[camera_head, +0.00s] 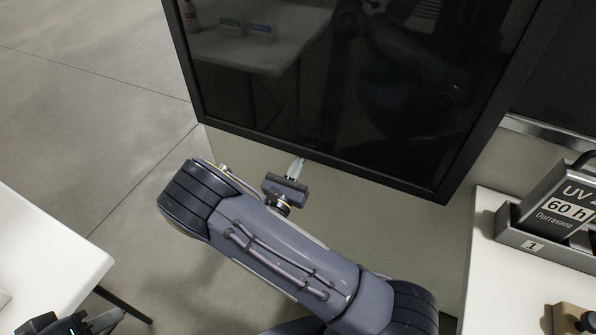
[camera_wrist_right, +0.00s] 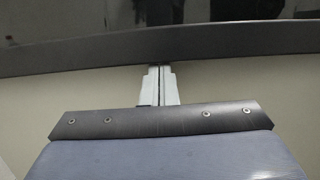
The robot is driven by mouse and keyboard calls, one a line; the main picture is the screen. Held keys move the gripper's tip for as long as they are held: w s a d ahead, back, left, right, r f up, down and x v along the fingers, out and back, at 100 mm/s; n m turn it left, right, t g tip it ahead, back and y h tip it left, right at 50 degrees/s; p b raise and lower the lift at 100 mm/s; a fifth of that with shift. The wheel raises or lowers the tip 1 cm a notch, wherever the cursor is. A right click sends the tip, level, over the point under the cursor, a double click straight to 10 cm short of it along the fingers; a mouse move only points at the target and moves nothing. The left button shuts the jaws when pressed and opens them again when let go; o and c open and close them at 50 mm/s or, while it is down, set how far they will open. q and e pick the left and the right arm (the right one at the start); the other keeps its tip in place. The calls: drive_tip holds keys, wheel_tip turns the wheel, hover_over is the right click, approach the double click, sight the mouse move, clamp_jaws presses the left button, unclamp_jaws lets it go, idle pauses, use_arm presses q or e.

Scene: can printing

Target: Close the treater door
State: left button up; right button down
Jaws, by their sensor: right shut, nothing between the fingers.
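The treater door (camera_head: 345,75) is a large dark glass panel in a black frame. It fills the upper middle of the head view and appears to stand open, reflecting a table. Its lower frame (camera_wrist_right: 230,36) crosses the top of the right wrist view. My right gripper (camera_head: 296,168) is shut and empty, its fingertips (camera_wrist_right: 159,66) right at the door's lower edge. I cannot tell whether they touch it. My left gripper (camera_head: 110,318) is partly in view at the bottom left, away from the door. Whether its fingers are open is unclear.
A white surface at the right (camera_head: 500,285) carries a grey holder (camera_head: 560,250) with a block labelled "UV 60 h". Bare floor (camera_head: 90,90) lies left of the door.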

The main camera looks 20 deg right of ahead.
sight(300, 84)
wheel_tip(300, 84, up, 22)
drive_tip(key=p, duration=1.4)
drive_tip(key=shift+r+p, duration=0.5)
drive_tip(key=shift+r, duration=0.15)
